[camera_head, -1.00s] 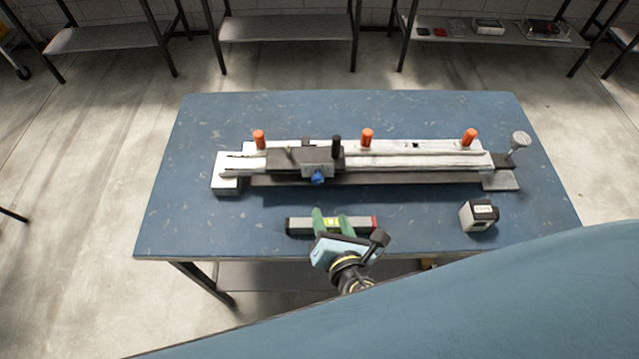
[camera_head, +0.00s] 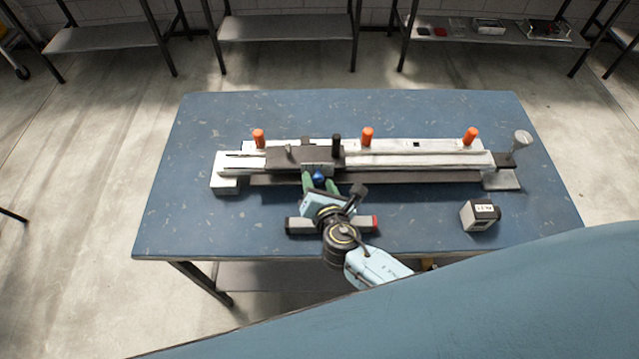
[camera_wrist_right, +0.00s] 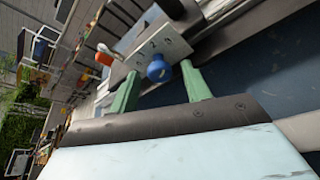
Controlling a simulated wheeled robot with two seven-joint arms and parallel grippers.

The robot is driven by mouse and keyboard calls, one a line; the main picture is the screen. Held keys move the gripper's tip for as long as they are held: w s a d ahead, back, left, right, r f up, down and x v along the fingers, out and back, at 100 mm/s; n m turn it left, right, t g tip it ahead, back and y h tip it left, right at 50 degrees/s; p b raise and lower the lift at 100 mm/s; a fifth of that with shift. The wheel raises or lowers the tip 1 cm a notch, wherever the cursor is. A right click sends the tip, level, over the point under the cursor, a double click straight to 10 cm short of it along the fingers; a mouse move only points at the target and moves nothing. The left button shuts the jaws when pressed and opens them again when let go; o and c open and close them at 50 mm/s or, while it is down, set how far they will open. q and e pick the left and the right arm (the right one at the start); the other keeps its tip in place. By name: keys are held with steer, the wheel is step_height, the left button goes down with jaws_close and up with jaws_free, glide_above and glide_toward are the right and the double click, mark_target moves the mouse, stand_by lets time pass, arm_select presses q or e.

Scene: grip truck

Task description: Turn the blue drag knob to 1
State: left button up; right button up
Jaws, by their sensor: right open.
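The blue drag knob (camera_head: 319,178) sits on the front face of the grip truck's dark carriage (camera_head: 290,158). In the right wrist view the blue knob (camera_wrist_right: 159,69) shows in front of a grey plate (camera_wrist_right: 158,45) with small marks that I cannot read surely. My right gripper (camera_head: 319,184) is open, its green fingers on either side of the knob. In the wrist view the fingers of the right gripper (camera_wrist_right: 160,84) stand apart with the knob between and just beyond their tips; contact cannot be made out. My left gripper is not in view.
The white rail (camera_head: 420,160) carries several orange handles and a black one (camera_head: 336,145). A spirit level (camera_head: 301,226) lies under my right arm. A small black-and-white box (camera_head: 479,214) stands at the right of the blue table (camera_head: 200,215).

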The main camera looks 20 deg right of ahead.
steer(key=shift+c, duration=0.5)
steer(key=c, duration=0.9)
steer(key=n+p, duration=0.1)
steer(key=p, duration=0.1)
steer(key=n+h+p, duration=0.1)
steer(key=p, duration=0.1)
steer(key=shift+a+r+g+h, duration=0.2)
steer(key=shift+r+g+h, duration=0.1)
steer(key=shift+g, duration=0.1)
steer(key=n+h+p, duration=0.1)
steer(key=n+p, duration=0.1)
steer(key=shift+w+a+f+n+h, duration=0.1)
steer(key=shift+n+h, duration=0.2)
steer(key=shift+n, duration=0.1)
steer(key=shift+a+f+n+g+h+p, duration=0.15)
steer(key=shift+n+g+h+p, duration=0.2)
steer(key=shift+n+h, duration=0.75)
steer(key=n+h, duration=0.1)
steer(key=n, duration=0.2)
steer(key=shift+f+n+h+b, duration=0.15)
steer(key=shift+n+h+b, duration=0.15)
steer(key=shift+h+b, duration=0.1)
steer(key=o, duration=1)
